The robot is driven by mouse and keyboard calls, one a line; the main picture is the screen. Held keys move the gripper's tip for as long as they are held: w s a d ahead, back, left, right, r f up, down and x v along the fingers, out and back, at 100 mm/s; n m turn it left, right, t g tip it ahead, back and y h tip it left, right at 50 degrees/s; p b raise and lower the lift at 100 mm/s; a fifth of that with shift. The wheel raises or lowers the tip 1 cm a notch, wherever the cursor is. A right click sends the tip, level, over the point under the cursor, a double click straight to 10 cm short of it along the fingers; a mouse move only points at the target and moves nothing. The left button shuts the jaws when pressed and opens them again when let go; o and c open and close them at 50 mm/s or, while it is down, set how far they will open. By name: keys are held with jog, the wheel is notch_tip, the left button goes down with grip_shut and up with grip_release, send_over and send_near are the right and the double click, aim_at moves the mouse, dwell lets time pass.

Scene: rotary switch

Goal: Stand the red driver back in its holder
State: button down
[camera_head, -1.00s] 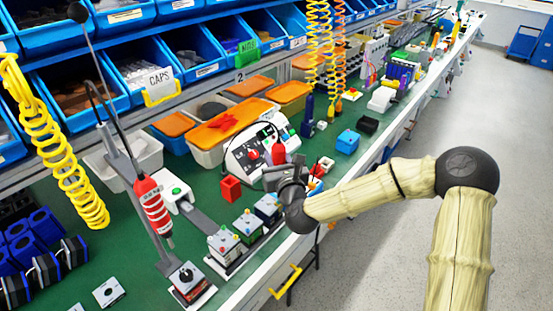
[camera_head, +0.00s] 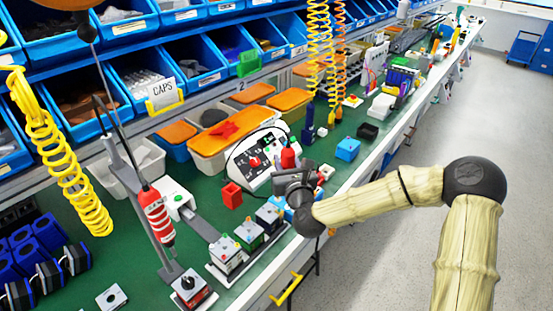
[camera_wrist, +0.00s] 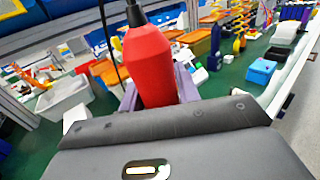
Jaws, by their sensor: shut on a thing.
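The red driver (camera_head: 288,158) stands roughly upright in my gripper (camera_head: 294,182), above the green bench. In the wrist view the red driver (camera_wrist: 150,65) fills the middle, between the two fingers of my gripper (camera_wrist: 156,95), with a dark tip and a cable at its top. My gripper is shut on it. A small red open-topped block (camera_head: 232,195), which looks like the holder, stands on the bench to the left of the gripper, apart from the driver. The driver's lower end is hidden by the gripper.
A white control panel (camera_head: 256,160) with knobs stands just behind the gripper. Small switch boxes (camera_head: 248,234) stand in a row at front left. A red-and-white tool (camera_head: 157,216) hangs farther left. A blue box (camera_head: 347,149) sits to the right.

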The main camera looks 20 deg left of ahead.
jog(key=w+d+f+m+t+h, duration=0.1)
jog(key=w+d+f+m+h, duration=0.15)
jog(key=d+f, duration=0.55)
jog(key=w+d+f+m+t+h, duration=0.15)
jog(key=w+d+f, duration=0.35)
jog(key=d, duration=0.5)
jog(key=s+d+f+m+h, duration=0.1)
jog(key=s+d+f+h, duration=0.1)
jog(key=d+f, duration=0.5)
jog(key=s+d+f+m+h, duration=0.1)
jog(key=s+d+f+h, duration=0.2)
jog(key=s+d+f, duration=0.2)
notch_tip(320, 180, down, 4)
jog(key=d, duration=0.2)
jog(key=shift+s+d+r, duration=0.15)
jog(key=shift+d, duration=0.35)
